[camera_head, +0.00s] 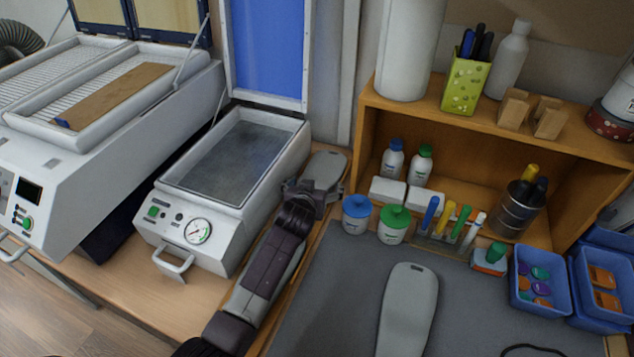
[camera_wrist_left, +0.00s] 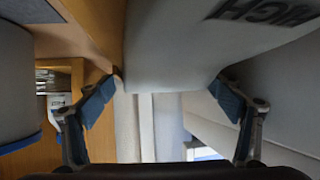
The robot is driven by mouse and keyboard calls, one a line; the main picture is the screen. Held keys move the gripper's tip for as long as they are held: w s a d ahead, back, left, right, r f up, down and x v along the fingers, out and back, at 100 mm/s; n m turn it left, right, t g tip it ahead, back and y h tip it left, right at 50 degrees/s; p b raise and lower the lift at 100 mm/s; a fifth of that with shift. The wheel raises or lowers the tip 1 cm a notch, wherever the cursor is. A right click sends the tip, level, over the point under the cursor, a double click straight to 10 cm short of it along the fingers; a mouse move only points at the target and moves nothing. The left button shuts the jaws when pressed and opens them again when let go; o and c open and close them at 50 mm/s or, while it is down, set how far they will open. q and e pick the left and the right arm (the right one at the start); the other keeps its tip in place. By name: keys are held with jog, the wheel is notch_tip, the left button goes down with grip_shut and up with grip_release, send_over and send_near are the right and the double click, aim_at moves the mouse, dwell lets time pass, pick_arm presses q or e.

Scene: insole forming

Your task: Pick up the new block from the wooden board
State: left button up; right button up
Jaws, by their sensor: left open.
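A grey insole-shaped block (camera_head: 326,168) rests on the wooden surface between the white press and the shelf; its near part is hidden by my left gripper (camera_head: 312,197). In the left wrist view the block (camera_wrist_left: 190,45), with dark lettering reading "HIGH", lies between the open fingers of my left gripper (camera_wrist_left: 166,98). The fingers stand on either side of its near end; I cannot tell whether they touch it. A second grey insole-shaped block (camera_head: 408,312) lies on the dark grey mat (camera_head: 335,295). My right gripper is not in view.
The white press (camera_head: 222,220) with its lid up stands left of my arm. Blue bins (camera_head: 540,305) stand at the right. The mat's left part is clear.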

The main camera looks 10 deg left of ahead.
pick_arm(q)
jog(key=shift+w+f, duration=0.1)
jog(key=shift+w, duration=0.05)
jog(key=shift+c, duration=0.2)
jog(key=c, duration=1.3)
jog(key=shift+c, duration=0.6)
